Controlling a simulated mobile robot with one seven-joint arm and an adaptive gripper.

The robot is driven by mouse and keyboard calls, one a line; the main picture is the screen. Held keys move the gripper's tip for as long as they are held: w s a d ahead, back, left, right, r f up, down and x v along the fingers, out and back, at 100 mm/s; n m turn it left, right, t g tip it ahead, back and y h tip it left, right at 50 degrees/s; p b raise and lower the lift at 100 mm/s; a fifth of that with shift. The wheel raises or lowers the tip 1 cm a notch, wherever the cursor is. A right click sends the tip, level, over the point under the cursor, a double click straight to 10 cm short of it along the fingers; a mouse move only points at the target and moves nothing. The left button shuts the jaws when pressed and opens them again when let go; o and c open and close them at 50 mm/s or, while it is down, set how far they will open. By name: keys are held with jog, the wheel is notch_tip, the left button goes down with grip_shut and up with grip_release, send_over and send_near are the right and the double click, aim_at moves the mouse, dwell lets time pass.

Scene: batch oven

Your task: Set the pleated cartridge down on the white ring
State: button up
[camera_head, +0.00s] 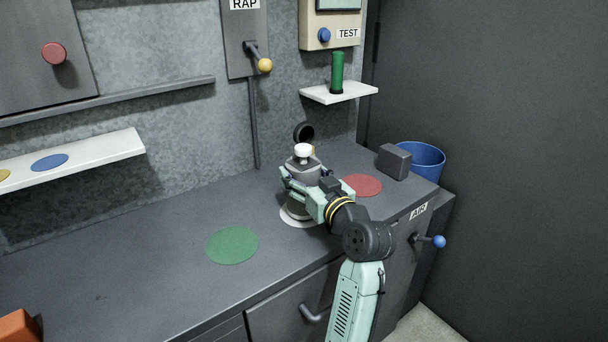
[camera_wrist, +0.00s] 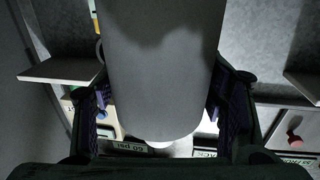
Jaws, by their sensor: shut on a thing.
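My gripper (camera_head: 303,184) is over the white ring (camera_head: 289,218) on the grey bench. It is shut on an upright grey cylindrical body with a white cap on top, which I take to be the pleated cartridge (camera_head: 303,151). In the wrist view the grey cartridge (camera_wrist: 165,70) fills the middle between the two fingers; no pleats can be made out. Its lower part is over the ring, partly hidden behind my gripper. I cannot tell whether its base touches the ring. Much of the ring is covered; only its near left edge shows.
A green disc (camera_head: 232,245) lies left on the bench and a red disc (camera_head: 362,186) lies right. A dark grey block (camera_head: 394,161) and a blue bin (camera_head: 428,158) stand at the right. A green cylinder (camera_head: 337,72) stands on a white wall shelf (camera_head: 358,93).

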jog(key=shift+f+b, duration=0.35)
jog(key=o, duration=1.6)
jog(key=shift+c, duration=0.2)
jog(key=shift+f, duration=0.1)
jog(key=shift+s+d, duration=0.1)
jog(key=v, duration=1.1)
jog(key=shift+s, duration=0.4)
